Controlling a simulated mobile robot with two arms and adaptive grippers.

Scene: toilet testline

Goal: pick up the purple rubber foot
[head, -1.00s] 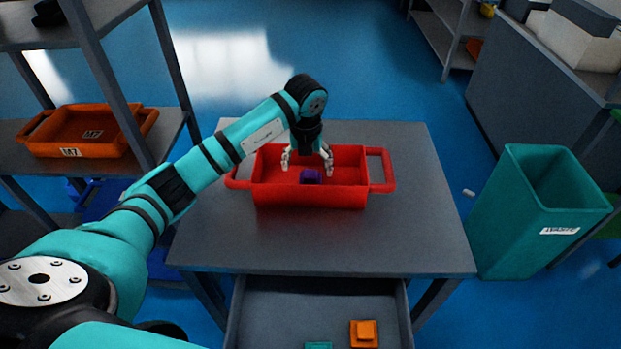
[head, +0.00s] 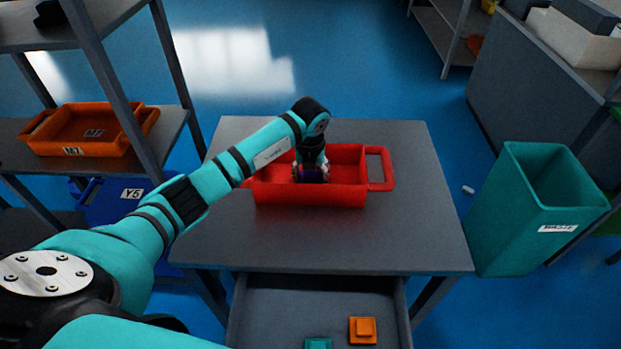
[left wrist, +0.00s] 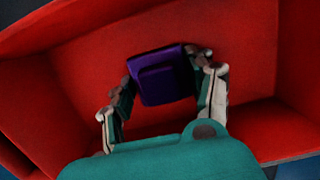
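The purple rubber foot (head: 313,172) is a small block inside the red bin (head: 318,196) on the grey table. In the left wrist view the foot (left wrist: 163,78) shows a raised smaller step on its top. My left gripper (head: 311,175) reaches down into the bin at the foot. In the left wrist view the fingers of my left gripper (left wrist: 166,78) stand on both sides of the foot, their tips very close to it or touching. I cannot tell whether they grip it. My right gripper is not in view.
The bin's walls (left wrist: 270,55) surround the gripper. An open drawer (head: 290,300) below the table holds an orange piece (head: 362,330) and a teal piece (head: 318,343). A teal waste bin (head: 530,215) stands right; a shelf with an orange tray (head: 85,145) stands left. The table around the bin is bare.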

